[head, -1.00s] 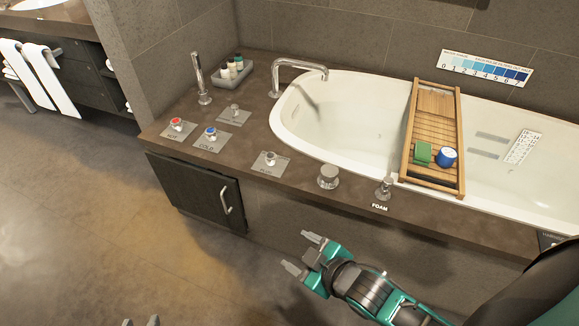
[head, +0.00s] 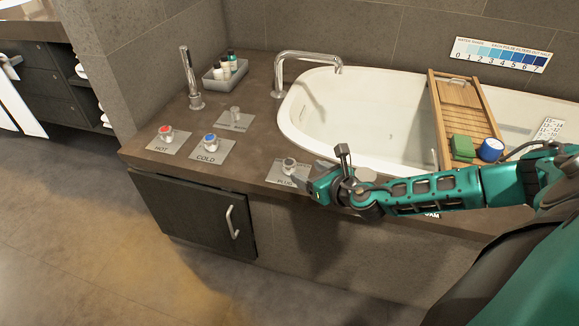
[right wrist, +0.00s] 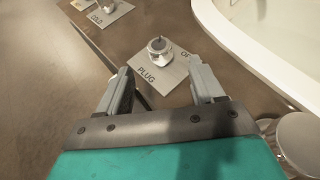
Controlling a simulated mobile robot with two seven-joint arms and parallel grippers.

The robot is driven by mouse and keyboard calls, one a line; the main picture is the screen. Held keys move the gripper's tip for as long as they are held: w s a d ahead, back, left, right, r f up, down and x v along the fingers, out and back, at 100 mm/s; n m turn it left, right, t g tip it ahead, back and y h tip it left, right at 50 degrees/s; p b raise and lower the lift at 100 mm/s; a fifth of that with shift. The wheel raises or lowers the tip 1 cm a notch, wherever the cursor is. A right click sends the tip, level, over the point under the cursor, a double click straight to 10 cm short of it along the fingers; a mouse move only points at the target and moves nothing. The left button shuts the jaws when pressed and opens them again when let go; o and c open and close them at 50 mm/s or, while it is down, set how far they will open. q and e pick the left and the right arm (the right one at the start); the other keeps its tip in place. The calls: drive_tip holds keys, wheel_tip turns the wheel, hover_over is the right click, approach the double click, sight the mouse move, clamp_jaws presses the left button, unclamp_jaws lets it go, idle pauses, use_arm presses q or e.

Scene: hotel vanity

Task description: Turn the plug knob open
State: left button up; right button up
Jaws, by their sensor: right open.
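The plug knob (head: 289,165) is a small silver knob on a grey plate labelled PLUG, on the tub's front deck. In the right wrist view the plug knob (right wrist: 159,46) stands ahead of the fingers, and part of the word on the plate's right side is covered. My right gripper (head: 322,170) is just right of the knob in the head view. In the right wrist view my right gripper (right wrist: 162,90) is open and empty, its two fingers apart with the knob beyond them, roughly centred. My left gripper is not in view.
The hot knob (head: 166,133) and cold knob (head: 210,142) stand left of the plug plate. The bathtub (head: 370,110) lies behind, with a wooden tray (head: 465,112) across it. A silver round fitting (right wrist: 301,135) is close to the right of my right gripper.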

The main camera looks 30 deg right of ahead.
sight(291, 164)
drive_tip(key=b+x, duration=0.2)
drive_tip(key=x, duration=0.7)
drive_tip(key=shift+w+f+b, duration=0.1)
drive_tip(key=shift+f+b, duration=0.05)
drive_tip(key=shift+b, duration=0.25)
drive_tip(key=shift+w, duration=0.35)
